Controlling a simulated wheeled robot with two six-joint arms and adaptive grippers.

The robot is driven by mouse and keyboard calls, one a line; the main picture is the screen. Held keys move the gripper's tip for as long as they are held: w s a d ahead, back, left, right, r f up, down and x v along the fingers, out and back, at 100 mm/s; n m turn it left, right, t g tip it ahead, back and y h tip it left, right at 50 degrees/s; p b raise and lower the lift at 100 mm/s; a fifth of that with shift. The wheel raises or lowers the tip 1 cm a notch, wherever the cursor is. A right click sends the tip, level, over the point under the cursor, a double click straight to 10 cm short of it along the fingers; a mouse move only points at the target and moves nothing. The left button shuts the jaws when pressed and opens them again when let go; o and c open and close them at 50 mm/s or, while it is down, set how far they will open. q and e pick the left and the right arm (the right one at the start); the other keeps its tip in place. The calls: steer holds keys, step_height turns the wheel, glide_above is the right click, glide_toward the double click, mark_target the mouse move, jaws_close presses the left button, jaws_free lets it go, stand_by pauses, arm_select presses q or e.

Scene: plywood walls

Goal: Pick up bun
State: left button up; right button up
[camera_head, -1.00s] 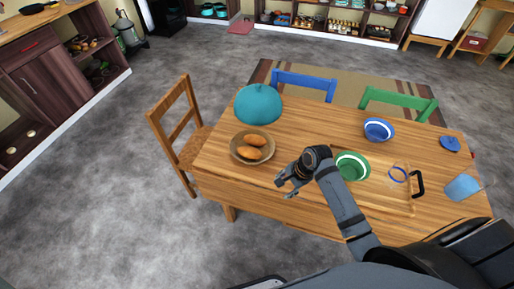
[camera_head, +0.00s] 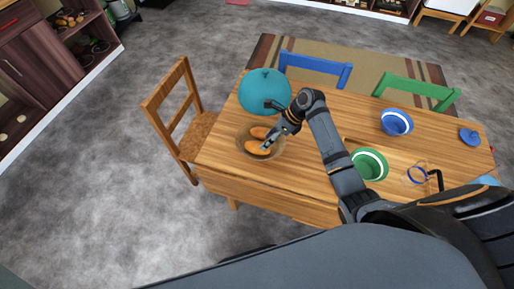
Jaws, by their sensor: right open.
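Two brown buns lie in a round wooden bowl (camera_head: 241,141) near the left end of the wooden table. The back bun (camera_head: 259,132) and the front bun (camera_head: 256,148) sit close together. My right gripper (camera_head: 269,126) is over the bowl's right side with its fingers spread. One fingertip is by the teal dome, the other by the right end of the front bun. I cannot tell whether it touches the bun. The gripper hides part of the bowl's right rim. My left gripper is not in view.
A teal dome (camera_head: 263,88) stands just behind the bowl. A green bowl (camera_head: 370,165), a blue bowl (camera_head: 397,122) and a glass with a black handle (camera_head: 424,175) are to the right. Wooden (camera_head: 180,110), blue (camera_head: 316,68) and green (camera_head: 417,91) chairs stand around the table (camera_head: 290,180).

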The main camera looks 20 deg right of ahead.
mark_target(259, 145)
steer(key=shift+w+a+f, duration=0.1)
steer(key=shift+w+f, duration=0.05)
steer(key=shift+f, duration=0.05)
steer(key=shift+a+f, duration=0.4)
steer(key=shift+f, duration=0.1)
steer(key=x, duration=0.3)
steer(key=shift+w+a+f, duration=0.2)
steer(key=shift+a, duration=0.05)
steer(key=shift+f, duration=0.1)
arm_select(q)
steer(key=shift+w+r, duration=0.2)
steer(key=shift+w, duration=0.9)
arm_select(e)
steer(key=shift+c, duration=0.2)
steer(key=c, duration=0.8)
